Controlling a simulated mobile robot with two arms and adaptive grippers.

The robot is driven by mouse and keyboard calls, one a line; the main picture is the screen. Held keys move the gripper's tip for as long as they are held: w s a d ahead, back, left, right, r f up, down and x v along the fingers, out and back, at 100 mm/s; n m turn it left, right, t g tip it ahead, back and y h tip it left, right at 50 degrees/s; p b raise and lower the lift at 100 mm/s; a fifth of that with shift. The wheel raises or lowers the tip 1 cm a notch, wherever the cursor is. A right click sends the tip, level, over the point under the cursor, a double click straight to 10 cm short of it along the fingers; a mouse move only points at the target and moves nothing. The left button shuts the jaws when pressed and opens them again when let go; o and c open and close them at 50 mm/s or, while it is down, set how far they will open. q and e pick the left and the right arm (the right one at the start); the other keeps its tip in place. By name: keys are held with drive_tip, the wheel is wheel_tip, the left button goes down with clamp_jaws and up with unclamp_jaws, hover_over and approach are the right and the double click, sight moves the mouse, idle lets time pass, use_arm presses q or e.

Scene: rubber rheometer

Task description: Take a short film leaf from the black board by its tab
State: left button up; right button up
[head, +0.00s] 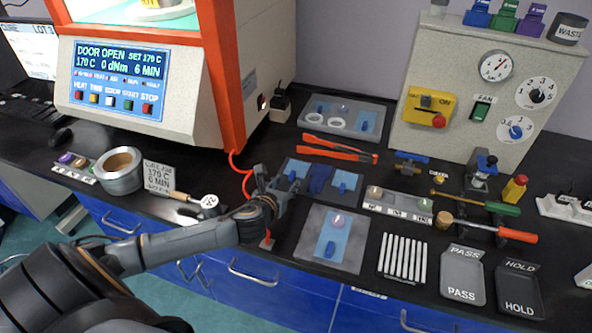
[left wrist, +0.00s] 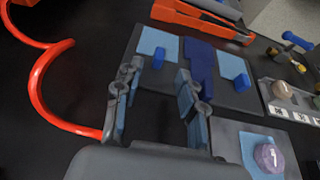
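The black board (head: 306,189) lies flat on the dark bench in the middle of the head view, and in the left wrist view (left wrist: 160,100). It carries a light-blue film leaf (left wrist: 148,42) with a blue tab (left wrist: 158,58) on the left, a longer dark-blue piece (left wrist: 201,62) in the middle, and another light-blue leaf (left wrist: 229,66) with a blue tab (left wrist: 242,82) on the right. My left gripper (head: 272,182) is open and empty at the board's left side. In the left wrist view its fingers (left wrist: 158,85) stand apart, with the left tab beyond the gap. My right gripper is not visible.
Orange-handled tongs (head: 340,148) lie behind the board. A grey tray (head: 345,110) with white rings is farther back. A grey plate (head: 308,245) with a blue sheet and purple piece lies in front. A labelled sample rack (head: 398,208) is to the right. A red cable (left wrist: 35,85) runs left.

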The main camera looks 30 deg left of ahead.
sight(291, 177)
use_arm(q)
drive_tip(key=x, duration=0.4)
drive_tip(key=shift+a, duration=0.15)
drive_tip(key=shift+w+f, duration=0.15)
drive_tip(key=shift+w, duration=0.05)
clamp_jaws()
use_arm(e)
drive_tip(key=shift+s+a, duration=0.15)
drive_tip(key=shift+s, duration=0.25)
